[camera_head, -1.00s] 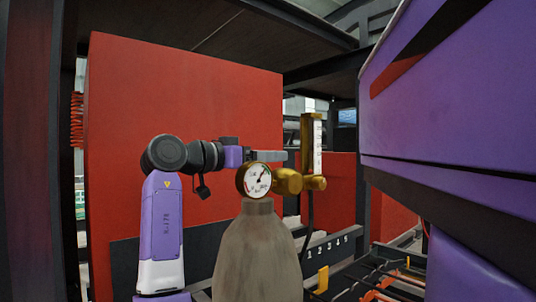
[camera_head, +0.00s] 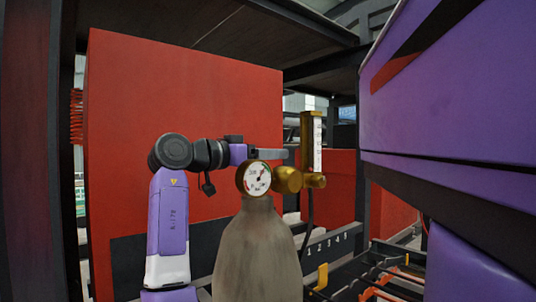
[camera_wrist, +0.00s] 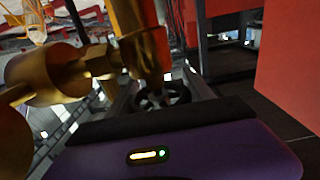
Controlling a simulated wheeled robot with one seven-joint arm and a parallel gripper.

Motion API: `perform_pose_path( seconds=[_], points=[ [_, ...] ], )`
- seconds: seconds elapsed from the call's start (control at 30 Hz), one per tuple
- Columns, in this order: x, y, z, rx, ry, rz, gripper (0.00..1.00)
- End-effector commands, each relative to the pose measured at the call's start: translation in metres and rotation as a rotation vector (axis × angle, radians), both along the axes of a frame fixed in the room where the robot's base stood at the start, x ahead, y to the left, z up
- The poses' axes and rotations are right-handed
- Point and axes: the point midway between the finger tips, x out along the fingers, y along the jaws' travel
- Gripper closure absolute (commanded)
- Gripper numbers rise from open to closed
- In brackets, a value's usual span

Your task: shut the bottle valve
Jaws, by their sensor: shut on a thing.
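The grey bottle (camera_head: 256,255) stands upright in the middle of the head view. A round white gauge (camera_head: 257,178) and a brass regulator (camera_head: 289,180) sit at its top. My gripper (camera_head: 272,154) reaches in from the left, just behind and above the gauge. In the wrist view a dark, spoked handwheel, the bottle valve (camera_wrist: 163,97), lies between the fingers of my gripper (camera_wrist: 163,82). The gripper is shut on it, though the contact is dim. The brass regulator fills the left of the wrist view (camera_wrist: 50,75). In the head view the gauge and regulator hide the valve.
An upright flowmeter tube (camera_head: 312,145) rises right of the regulator, close to my fingertips. A large red panel (camera_head: 180,95) stands behind my arm. A purple machine body (camera_head: 460,120) fills the right side. A numbered dark rail (camera_head: 330,242) runs low behind the bottle.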

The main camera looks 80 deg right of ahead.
Motion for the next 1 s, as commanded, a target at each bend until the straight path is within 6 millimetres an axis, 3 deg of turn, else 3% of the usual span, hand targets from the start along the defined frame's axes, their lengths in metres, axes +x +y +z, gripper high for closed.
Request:
perform_pose_path(
  seconds=[0.27,1.0],
  points=[
    [-0.003,0.003,0.004,0.002,0.005,-0.135,0.80],
    [-0.010,0.021,0.001,0.001,0.002,-0.710,0.80]
  ],
)
